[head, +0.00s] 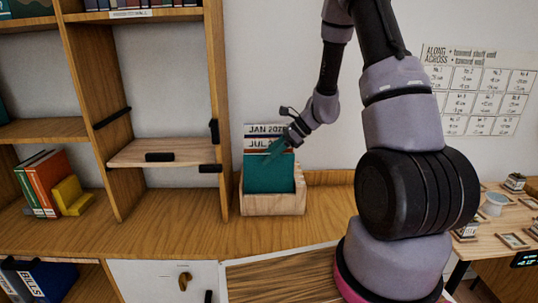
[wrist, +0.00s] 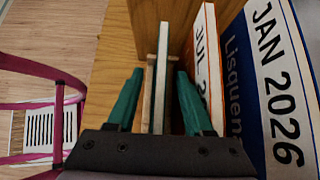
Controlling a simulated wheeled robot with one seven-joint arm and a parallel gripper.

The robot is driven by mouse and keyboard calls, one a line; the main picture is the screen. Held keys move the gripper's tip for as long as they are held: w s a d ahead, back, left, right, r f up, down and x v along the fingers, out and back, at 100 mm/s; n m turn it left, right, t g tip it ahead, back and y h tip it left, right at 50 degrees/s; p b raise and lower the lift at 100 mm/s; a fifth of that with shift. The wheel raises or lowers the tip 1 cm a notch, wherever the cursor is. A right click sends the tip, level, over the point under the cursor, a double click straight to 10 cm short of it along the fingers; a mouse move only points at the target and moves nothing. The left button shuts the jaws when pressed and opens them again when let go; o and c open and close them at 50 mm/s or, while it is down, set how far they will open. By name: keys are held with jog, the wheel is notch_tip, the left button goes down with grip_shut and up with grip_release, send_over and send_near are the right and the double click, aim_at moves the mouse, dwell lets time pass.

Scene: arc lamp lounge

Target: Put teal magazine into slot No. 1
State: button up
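The teal magazine (head: 268,178) stands upright at the front of a wooden box (head: 273,206) on the counter. Behind it stand an orange magazine marked JUL (wrist: 207,60) and a navy one marked JAN 2026 (wrist: 279,90). My gripper (head: 276,150) is at the teal magazine's top edge. In the wrist view the magazine (wrist: 161,75) shows edge-on between the two teal fingers, with a gap on each side. The fingers are open and appear not to touch it. Much of the box is hidden in the wrist view. No label reading slot No. 1 is legible on the box.
A wooden shelf unit (head: 217,110) stands left of the box, with books and a yellow object (head: 70,195) on it. A wall chart (head: 480,90) hangs at right. A small table (head: 495,238) with little items stands below it. The counter right of the box is clear.

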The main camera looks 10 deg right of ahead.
aim_at(293, 153)
jog(key=v, duration=1)
jog(key=shift+s+d+r, duration=0.1)
jog(key=shift+d+r, duration=0.15)
jog(key=shift+d, duration=0.05)
jog(key=s+a+r+n+t+h, duration=0.2)
jog(key=s+r+n+t+h, duration=0.3)
jog(key=s+r+n, duration=1.1)
jog(key=shift+s+r+h, duration=1.1)
jog(key=shift+s+r, duration=1.65)
jog(key=shift+r, duration=0.35)
